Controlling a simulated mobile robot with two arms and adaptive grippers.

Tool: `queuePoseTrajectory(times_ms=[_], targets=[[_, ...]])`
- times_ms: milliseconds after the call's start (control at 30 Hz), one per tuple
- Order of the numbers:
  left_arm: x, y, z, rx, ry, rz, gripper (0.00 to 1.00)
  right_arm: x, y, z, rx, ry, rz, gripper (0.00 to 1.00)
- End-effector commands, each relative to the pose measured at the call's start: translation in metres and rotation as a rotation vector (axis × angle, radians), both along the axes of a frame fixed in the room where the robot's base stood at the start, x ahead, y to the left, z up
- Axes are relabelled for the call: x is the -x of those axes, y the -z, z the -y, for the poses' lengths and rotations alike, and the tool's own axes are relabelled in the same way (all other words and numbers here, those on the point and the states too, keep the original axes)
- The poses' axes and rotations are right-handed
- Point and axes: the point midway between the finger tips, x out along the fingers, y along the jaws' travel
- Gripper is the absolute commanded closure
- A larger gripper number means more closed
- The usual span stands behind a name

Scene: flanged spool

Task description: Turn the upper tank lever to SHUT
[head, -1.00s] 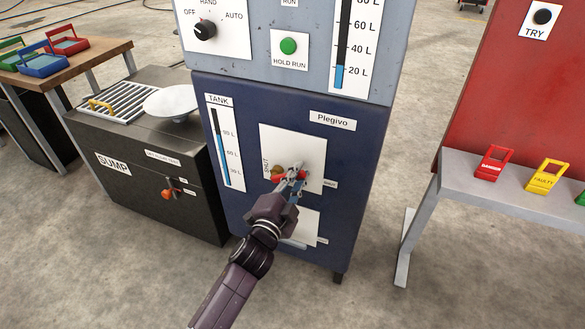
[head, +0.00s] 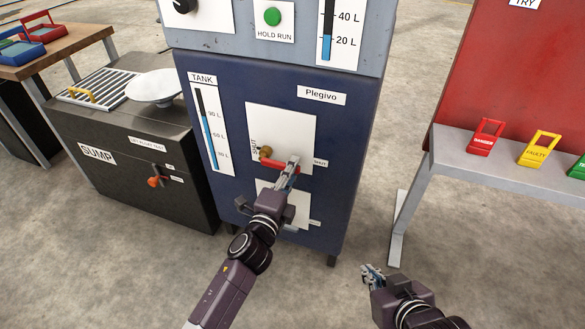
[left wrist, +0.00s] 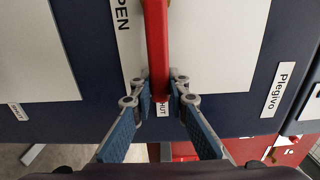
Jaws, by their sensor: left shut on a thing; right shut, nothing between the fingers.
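The upper tank lever is a red handle (head: 279,166) on a brass pivot (head: 265,152), on the upper white plate of the dark blue tank cabinet. My left gripper (head: 288,170) is shut on the handle, also in the left wrist view (left wrist: 158,92). My right gripper (head: 372,275) is shut and empty, apart from the cabinet at lower right.
A lower white plate (head: 298,215) sits below, partly behind my left arm. The black SUMP box (head: 125,185) with an orange-red lever (head: 155,181) stands left. A grey bench (head: 450,168) with red and yellow tags stands right. Floor between cabinet and bench is clear.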

Motion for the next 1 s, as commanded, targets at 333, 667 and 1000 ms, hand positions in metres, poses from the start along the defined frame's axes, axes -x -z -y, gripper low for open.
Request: queuePoseTrajectory(times_ms=[333, 667, 1000], targets=[[0.000, 0.002, 0.000, -0.015, 0.000, 0.002, 1.00, -0.001, -0.001, -0.001, -0.001, 0.000, 0.006, 1.00], [0.000, 0.002, 0.000, -0.011, 0.000, 0.002, 0.67, -0.001, -0.001, 0.000, -0.001, 0.000, 0.006, 1.00], [0.014, 0.002, -0.005, -0.010, 0.000, 0.001, 0.67, 0.000, 0.000, 0.000, -0.001, -0.001, 0.003, 1.00]])
